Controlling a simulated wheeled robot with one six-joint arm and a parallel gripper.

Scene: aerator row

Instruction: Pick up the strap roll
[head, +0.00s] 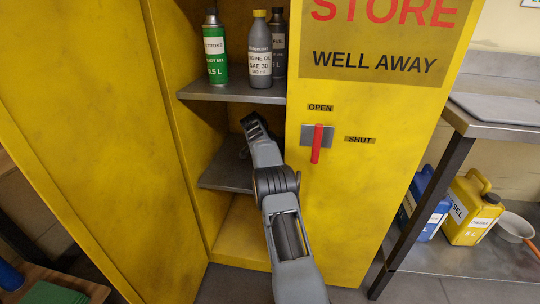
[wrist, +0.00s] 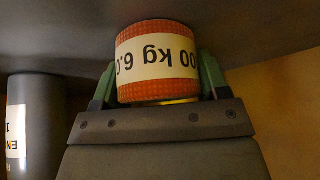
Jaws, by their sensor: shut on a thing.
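The strap roll (wrist: 158,60) is an orange-red roll with a pale label band, upside down in the wrist view, reading "00 kg 6.0". My gripper (wrist: 157,84) has its green-sided fingers on both sides of the roll and is shut on it. In the head view my gripper (head: 252,124) reaches into the yellow cabinet, between the upper and lower shelves. The roll cannot be made out there, hidden by my gripper and wrist.
The upper shelf (head: 230,94) carries a green bottle (head: 215,50), a grey engine oil bottle (head: 260,58) and a dark bottle (head: 278,45). The lower shelf (head: 222,176) is close below my gripper. A dark container (wrist: 36,120) stands left in the wrist view. The cabinet's red handle (head: 317,143) is right of my arm.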

